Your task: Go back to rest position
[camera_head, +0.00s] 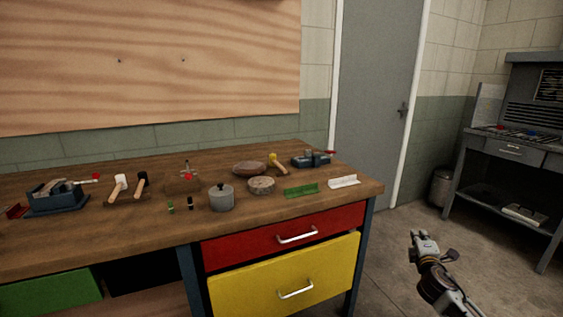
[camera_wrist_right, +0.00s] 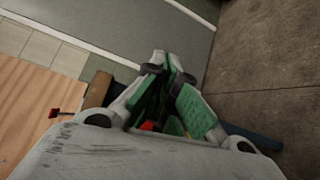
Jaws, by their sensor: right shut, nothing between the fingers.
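My right gripper (camera_head: 424,243) is at the lower right of the head view, over the floor to the right of the workbench and clear of it. Its fingers are shut with nothing between them. In the right wrist view the shut fingers (camera_wrist_right: 172,65) point up toward the grey door and wall base. My left gripper does not show in either view.
A wooden workbench (camera_head: 110,232) with a red drawer (camera_head: 270,236) and a yellow drawer (camera_head: 250,283) fills the left and middle. A grey pot (camera_head: 221,199), hammers and other small items lie on it. A grey door (camera_head: 378,90) and a metal desk (camera_head: 505,157) stand beyond open floor.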

